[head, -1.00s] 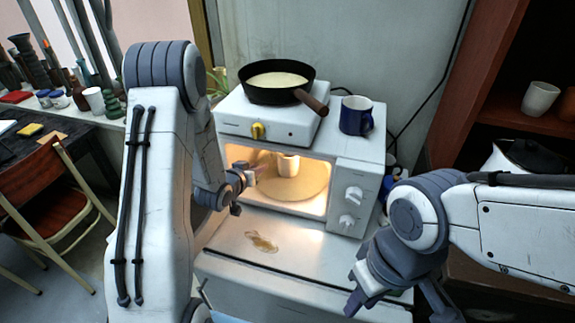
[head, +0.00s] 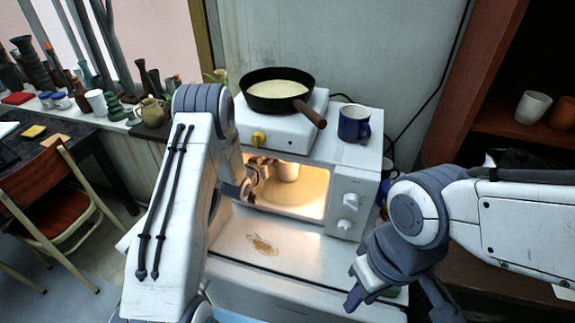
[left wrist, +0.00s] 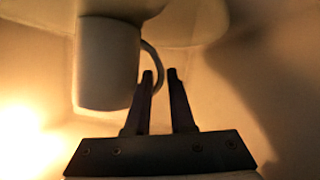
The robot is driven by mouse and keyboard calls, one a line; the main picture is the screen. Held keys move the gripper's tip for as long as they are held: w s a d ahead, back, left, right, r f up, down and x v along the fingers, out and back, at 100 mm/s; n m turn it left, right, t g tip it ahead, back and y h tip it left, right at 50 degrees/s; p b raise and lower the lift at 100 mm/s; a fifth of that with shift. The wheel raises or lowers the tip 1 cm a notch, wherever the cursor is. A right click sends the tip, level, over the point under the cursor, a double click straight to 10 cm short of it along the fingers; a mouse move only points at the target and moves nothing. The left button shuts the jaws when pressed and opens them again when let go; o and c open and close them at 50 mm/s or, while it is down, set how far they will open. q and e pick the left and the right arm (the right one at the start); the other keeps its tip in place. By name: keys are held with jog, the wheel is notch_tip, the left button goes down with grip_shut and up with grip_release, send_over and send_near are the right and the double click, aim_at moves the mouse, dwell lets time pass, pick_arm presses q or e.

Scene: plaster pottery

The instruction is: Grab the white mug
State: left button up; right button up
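The white mug (head: 288,172) stands inside the lit microwave (head: 343,200) on its round plate (head: 305,192). In the left wrist view the white mug (left wrist: 106,68) is at the left, its handle on its right side. My left gripper (head: 262,165) reaches into the microwave, just left of the mug in the head view. In the left wrist view its fingers (left wrist: 160,74) are apart, with the outer curve of the handle showing in the gap between the tips. Contact cannot be told. My right gripper (head: 400,305) is open and empty at the lower right.
A hot plate (head: 290,130) with a black pan (head: 265,101) and a blue mug (head: 353,124) stand on the microwave. The open door (head: 300,245) has a brown stain. Shelves (head: 505,120) with cups are at right; a chair (head: 45,210) is at left.

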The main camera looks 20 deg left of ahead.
pick_arm(q)
grip_shut()
jog(key=shift+w+r, duration=0.1)
dwell(1.3)
